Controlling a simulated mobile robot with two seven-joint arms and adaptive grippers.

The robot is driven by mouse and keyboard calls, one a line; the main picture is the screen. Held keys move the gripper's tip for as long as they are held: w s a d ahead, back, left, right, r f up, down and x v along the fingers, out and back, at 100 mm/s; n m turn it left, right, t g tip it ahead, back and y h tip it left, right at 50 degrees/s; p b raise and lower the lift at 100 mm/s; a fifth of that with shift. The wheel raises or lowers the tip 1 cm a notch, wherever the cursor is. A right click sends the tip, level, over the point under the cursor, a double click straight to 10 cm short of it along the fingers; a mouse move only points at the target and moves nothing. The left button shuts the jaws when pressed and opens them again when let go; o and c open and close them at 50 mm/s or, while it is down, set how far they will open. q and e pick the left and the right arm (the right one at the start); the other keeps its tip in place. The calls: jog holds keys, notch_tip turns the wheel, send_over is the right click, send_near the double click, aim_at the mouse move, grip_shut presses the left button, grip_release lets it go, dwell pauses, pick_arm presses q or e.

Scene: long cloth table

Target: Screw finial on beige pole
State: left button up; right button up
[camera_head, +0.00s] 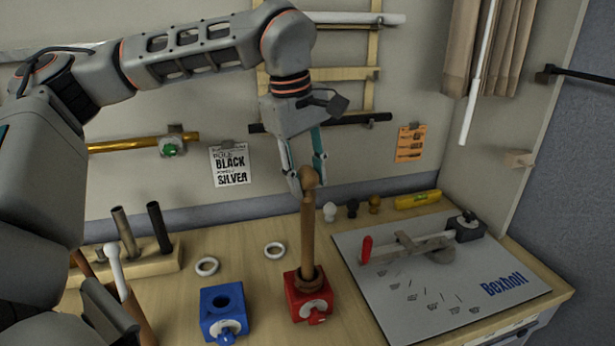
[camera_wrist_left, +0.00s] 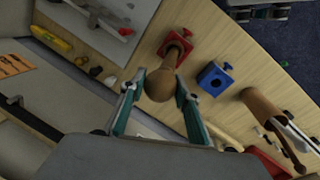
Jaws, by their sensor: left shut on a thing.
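A tan-brown pole (camera_head: 307,238) stands upright in the red clamp block (camera_head: 307,298) on the table. A round brown finial (camera_head: 309,178) sits at the pole's top end. It also shows in the left wrist view (camera_wrist_left: 160,85), with the red block (camera_wrist_left: 178,48) beyond it. My left gripper (camera_head: 308,184) points down from above and is shut on the finial, one finger on each side. The joint between finial and pole is partly hidden, so I cannot tell how tightly they meet.
A blue clamp block (camera_head: 223,312) stands left of the red one, with two white rings (camera_head: 274,250) behind. Loose white, black and bronze finials (camera_head: 374,204) and a yellow level (camera_head: 417,200) lie at the back. A grey board (camera_head: 430,290) with a tool fills the right side.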

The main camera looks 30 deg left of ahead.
pick_arm(q)
jog(key=m, duration=0.3)
jog(key=m+h, duration=0.1)
jog(key=m, duration=0.3)
jog(key=shift+r+g, duration=0.1)
jog(key=shift+g, duration=0.3)
jog(key=o, duration=1.1)
jog(key=n+b, duration=0.1)
jog(key=n, duration=0.1)
jog(key=shift+n+t, duration=0.3)
jog(key=n, duration=0.3)
jog(key=shift+n+y, duration=0.3)
jog(key=shift+y, duration=0.1)
jog(key=n, duration=0.3)
jog(key=shift+n+y, duration=0.3)
jog(key=n+y, duration=0.1)
jog(key=n, duration=0.4)
